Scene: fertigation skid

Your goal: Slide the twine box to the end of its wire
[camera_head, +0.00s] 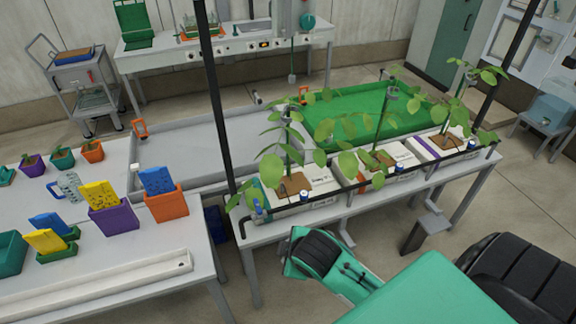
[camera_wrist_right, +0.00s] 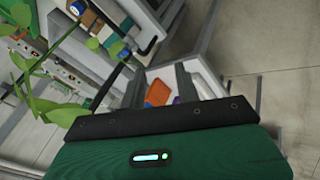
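I cannot make out for certain a twine box or its wire. Small grey fittings sit high on the potted plants in the head view, one on the middle plant (camera_head: 392,92) and one on the right plant (camera_head: 470,74); they are too small to identify. My right gripper (camera_wrist_right: 158,84) shows in the wrist view with its two dark fingers apart and nothing visibly held. My green right arm (camera_head: 400,292) comes in from the lower right of the head view, in front of the plant bench. My left gripper is in neither view.
White planter boxes (camera_head: 291,204) with leafy plants line a narrow bench between two black posts. A grey tray (camera_head: 200,155) and a green tray (camera_head: 425,121) lie behind. At left, a table (camera_head: 145,261) holds coloured pots. Open floor (camera_head: 535,215) is at right.

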